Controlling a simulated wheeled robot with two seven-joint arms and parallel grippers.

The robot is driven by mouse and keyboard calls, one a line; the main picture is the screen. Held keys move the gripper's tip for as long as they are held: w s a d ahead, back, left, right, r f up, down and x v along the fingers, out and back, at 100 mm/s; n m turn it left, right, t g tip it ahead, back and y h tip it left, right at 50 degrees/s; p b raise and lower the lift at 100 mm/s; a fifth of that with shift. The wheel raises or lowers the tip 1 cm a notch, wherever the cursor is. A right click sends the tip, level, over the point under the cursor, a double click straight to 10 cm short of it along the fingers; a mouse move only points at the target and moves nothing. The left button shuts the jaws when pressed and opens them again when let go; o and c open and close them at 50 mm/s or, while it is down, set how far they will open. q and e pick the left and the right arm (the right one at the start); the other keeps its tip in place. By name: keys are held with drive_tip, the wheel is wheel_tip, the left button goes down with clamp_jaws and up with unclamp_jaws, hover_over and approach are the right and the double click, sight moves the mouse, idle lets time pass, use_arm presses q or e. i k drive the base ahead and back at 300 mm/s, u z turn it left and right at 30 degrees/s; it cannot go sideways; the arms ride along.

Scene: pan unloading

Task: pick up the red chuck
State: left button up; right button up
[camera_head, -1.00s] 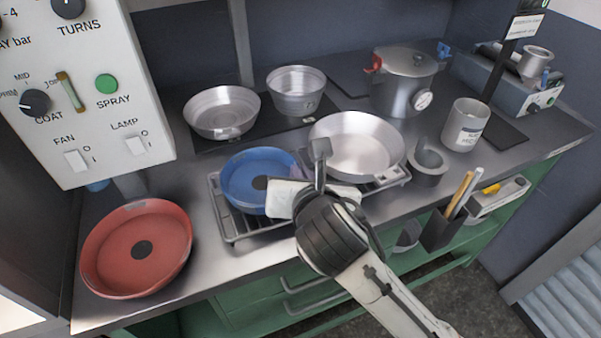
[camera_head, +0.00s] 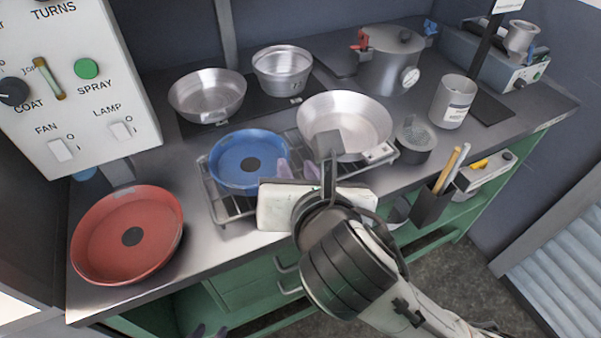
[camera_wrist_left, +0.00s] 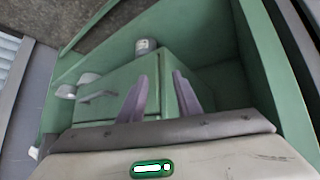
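A shallow red round dish with a dark disc at its centre, which I take as the red chuck (camera_head: 155,215), lies at the left of the grey worktop. Nothing touches it. My right gripper (camera_head: 298,170) is over the wire rack between the blue and silver pans; its purple fingers are apart, with nothing visible between them.
A blue pan (camera_head: 230,170) and a silver pan (camera_head: 345,120) sit on the rack (camera_head: 232,208). Metal bowls, a pressure pot (camera_head: 388,65) and a cup stand behind and to the right. A control panel (camera_head: 75,80) overhangs the left back. Green drawers (camera_head: 245,290) are below the worktop.

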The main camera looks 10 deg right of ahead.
sight(130, 234)
drive_tip(key=u, duration=1.05)
